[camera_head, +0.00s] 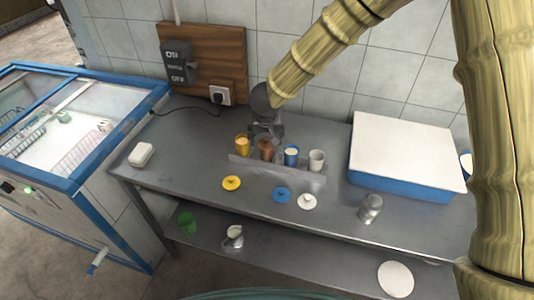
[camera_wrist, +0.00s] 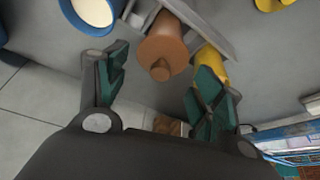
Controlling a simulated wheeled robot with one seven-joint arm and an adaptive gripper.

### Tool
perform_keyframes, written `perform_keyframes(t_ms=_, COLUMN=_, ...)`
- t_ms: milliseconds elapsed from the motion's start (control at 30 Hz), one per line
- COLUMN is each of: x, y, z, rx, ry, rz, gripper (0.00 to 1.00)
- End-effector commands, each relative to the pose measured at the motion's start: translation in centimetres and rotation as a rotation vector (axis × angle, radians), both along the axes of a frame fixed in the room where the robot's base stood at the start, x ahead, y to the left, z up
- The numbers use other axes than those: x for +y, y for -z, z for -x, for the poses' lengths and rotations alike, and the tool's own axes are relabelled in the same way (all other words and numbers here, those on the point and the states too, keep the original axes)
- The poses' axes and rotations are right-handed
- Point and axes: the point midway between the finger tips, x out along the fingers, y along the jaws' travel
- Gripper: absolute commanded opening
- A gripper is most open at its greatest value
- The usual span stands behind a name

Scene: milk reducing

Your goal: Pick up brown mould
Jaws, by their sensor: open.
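The brown mould (camera_head: 266,151) stands in a metal rack (camera_head: 305,178) on the table, between a yellow cup (camera_head: 242,145) and a blue cup (camera_head: 291,156). A knob shows on its top. In the wrist view the brown mould (camera_wrist: 165,46) lies ahead of my gripper (camera_wrist: 160,75), between the lines of its two open fingers. My gripper (camera_head: 266,132) is just behind the rack in the head view. No contact with the mould is visible. The mould's lower part is hidden by the rack.
A white cup (camera_head: 317,160) stands at the rack's right end. Yellow (camera_head: 231,183), blue (camera_head: 281,195) and white (camera_head: 307,201) lids lie in front. A blue and white box (camera_head: 400,190) is at right, with a metal can (camera_head: 370,208) before it. The tiled wall is close behind.

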Motion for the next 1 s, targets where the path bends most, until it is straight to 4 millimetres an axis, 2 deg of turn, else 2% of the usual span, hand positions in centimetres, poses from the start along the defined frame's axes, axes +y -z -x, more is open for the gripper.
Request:
perform_keyframes(t_ms=167, x=-0.1, y=1.1, z=-0.3, rx=0.000, ry=0.001, rz=0.000, gripper=0.67)
perform_keyframes(t_ms=500, x=-0.2, y=4.8, z=-1.3, rx=0.000, ry=0.002, rz=0.000, gripper=0.67)
perform_keyframes(t_ms=867, x=-0.2, y=5.4, z=-1.5, rx=-0.001, ry=0.003, rz=-0.001, gripper=0.67)
perform_keyframes(t_ms=1000, x=-0.2, y=5.4, z=-1.5, rx=-0.001, ry=0.003, rz=0.000, gripper=0.46)
